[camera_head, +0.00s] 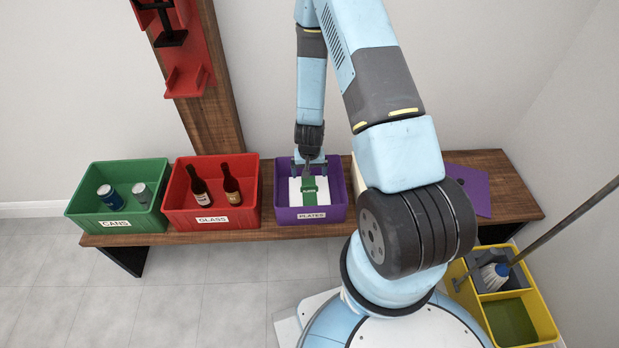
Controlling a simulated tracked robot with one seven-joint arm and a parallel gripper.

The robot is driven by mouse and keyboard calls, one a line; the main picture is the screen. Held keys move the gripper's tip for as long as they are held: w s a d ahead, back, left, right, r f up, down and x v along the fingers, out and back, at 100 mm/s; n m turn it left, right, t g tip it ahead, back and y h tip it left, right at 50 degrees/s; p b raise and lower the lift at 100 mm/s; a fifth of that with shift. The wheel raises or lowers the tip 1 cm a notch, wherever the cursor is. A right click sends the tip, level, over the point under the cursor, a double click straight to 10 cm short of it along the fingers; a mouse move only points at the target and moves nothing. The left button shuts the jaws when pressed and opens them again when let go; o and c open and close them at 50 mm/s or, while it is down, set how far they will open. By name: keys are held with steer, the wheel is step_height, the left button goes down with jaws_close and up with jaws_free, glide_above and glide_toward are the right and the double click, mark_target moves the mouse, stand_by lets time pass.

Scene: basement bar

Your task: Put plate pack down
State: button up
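The plate pack (309,190) is a white block with a green band and a small label. It is inside the purple crate labelled PLATES (311,214), which stands on the wooden bench. My gripper (309,172) reaches down into this crate from above, with its fingers at the far part of the pack. The fingers are too small in view to tell whether they grip the pack or stand open around it. Whether the pack rests on the crate floor is hidden.
Left of the purple crate stand a red GLASS crate (213,221) with two bottles and a green CANS crate (115,227) with two cans. A purple panel (470,188) lies on the bench (515,197) at right. A yellow mop bucket (545,318) stands on the floor.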

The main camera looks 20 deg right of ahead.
steer(key=shift+s+r, duration=0.2)
steer(key=shift+r, duration=1.45)
